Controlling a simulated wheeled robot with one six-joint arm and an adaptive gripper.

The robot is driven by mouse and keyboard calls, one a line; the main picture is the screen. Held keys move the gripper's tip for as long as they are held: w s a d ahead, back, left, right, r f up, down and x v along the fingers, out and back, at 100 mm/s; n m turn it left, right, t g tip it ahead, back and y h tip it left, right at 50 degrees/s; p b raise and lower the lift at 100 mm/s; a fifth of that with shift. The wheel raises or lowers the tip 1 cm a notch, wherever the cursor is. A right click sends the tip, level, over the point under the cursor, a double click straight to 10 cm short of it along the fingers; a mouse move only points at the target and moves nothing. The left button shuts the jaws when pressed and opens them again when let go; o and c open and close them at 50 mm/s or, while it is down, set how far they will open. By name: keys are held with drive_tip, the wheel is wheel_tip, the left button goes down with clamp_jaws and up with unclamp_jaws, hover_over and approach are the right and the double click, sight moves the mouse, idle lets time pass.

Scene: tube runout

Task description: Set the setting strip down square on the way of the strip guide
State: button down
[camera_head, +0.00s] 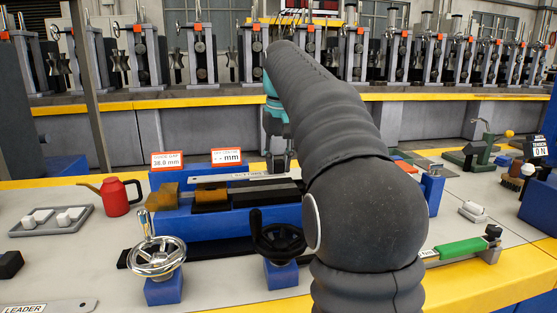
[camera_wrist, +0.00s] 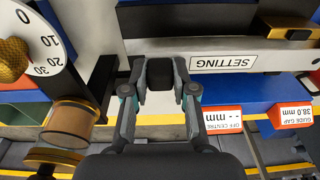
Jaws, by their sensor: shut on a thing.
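The setting strip is a flat pale bar (camera_head: 215,179) at the back of the blue strip guide (camera_head: 215,225) in the head view. In the wrist view its SETTING label (camera_wrist: 223,63) reads upside down. My gripper (camera_wrist: 160,72) is shut on the strip's black grip block, with a finger on each side. In the head view my gripper (camera_head: 280,158) shows only partly, behind my arm. The guide has dark bars (camera_head: 262,194) and brass pieces (camera_head: 165,196) at its left end. My arm hides its right part. I cannot tell whether the strip touches the way.
Signs behind the guide read guide gap 38.0 mm (camera_head: 167,160) and off centre "-- mm" (camera_head: 227,157). A chrome handwheel (camera_head: 156,257) and a black one (camera_head: 277,238) stand in front. A red can (camera_head: 121,197) is left. A numbered dial (camera_wrist: 30,48) shows in the wrist view.

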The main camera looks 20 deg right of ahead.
sight(279, 173)
drive_tip(key=shift+f+b, duration=0.95)
drive_tip(key=shift+f, duration=0.7)
drive_tip(key=c, duration=0.8)
unclamp_jaws()
drive_tip(key=shift+c, duration=0.2)
drive_tip(key=shift+r, duration=0.15)
drive_tip(key=r, duration=0.6)
drive_tip(key=shift+s+r, duration=0.3)
drive_tip(key=shift+s, duration=0.1)
drive_tip(key=shift+s+r, duration=0.1)
drive_tip(key=shift+r, duration=0.2)
